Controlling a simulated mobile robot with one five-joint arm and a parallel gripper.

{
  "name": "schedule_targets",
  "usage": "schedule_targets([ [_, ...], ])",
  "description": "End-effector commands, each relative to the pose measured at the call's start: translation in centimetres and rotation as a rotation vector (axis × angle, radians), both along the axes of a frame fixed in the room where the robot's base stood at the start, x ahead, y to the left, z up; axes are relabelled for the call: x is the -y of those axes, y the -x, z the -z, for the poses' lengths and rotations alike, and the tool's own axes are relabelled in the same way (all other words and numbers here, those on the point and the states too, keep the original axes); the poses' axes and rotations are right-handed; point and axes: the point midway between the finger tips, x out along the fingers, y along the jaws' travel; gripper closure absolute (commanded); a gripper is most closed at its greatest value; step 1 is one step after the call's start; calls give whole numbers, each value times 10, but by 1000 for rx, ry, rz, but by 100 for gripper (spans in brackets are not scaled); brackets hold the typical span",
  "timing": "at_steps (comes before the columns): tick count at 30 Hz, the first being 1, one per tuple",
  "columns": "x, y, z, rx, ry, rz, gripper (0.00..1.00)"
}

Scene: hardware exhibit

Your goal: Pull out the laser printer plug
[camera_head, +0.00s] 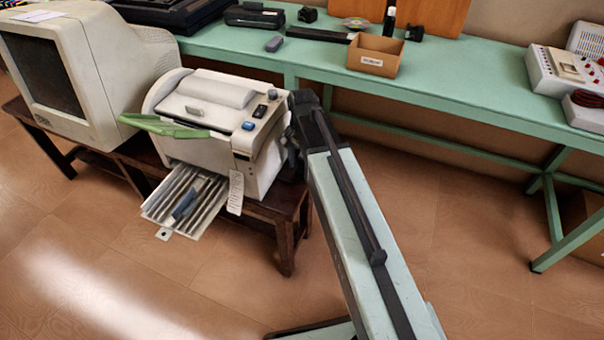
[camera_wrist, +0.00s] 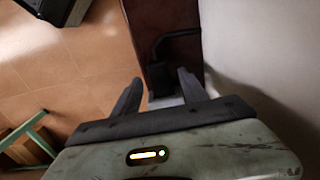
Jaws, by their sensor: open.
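The laser printer (camera_head: 245,150) is off-white and stands on a dark wooden bench, with a green flap open and its front tray out. In the wrist view, a pale wall at the right (camera_wrist: 255,45) looks like the printer's side. A black cable (camera_wrist: 178,34) bends down to a dark block that looks like the plug (camera_wrist: 160,77). My gripper (camera_wrist: 160,76) is open, with one dark finger on each side of this block. I cannot tell whether either finger touches it. In the head view my arm hides the gripper and the plug at the printer's right side.
A beige monitor (camera_head: 90,70) stands left of the printer on the dark bench (camera_head: 283,215). A long green table (camera_head: 450,85) behind holds a cardboard box (camera_head: 375,56) and several devices. A paper tag (camera_head: 236,192) hangs from the printer. The floor at the front is clear.

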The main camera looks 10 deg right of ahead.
Motion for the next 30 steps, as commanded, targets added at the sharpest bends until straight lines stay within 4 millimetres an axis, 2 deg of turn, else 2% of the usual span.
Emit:
schedule_targets([
  [1, 0, 0, 12, 0, 0, 0, 49],
  [2, 0, 0, 13, 0, 0, 0, 49],
  [10, 0, 0, 11, 0, 0, 0, 49],
  [15, 0, 0, 11, 0, 0, 0, 96],
  [16, 0, 0, 11, 0, 0, 0, 100],
  [30, 0, 0, 11, 1, -1, 0, 100],
])
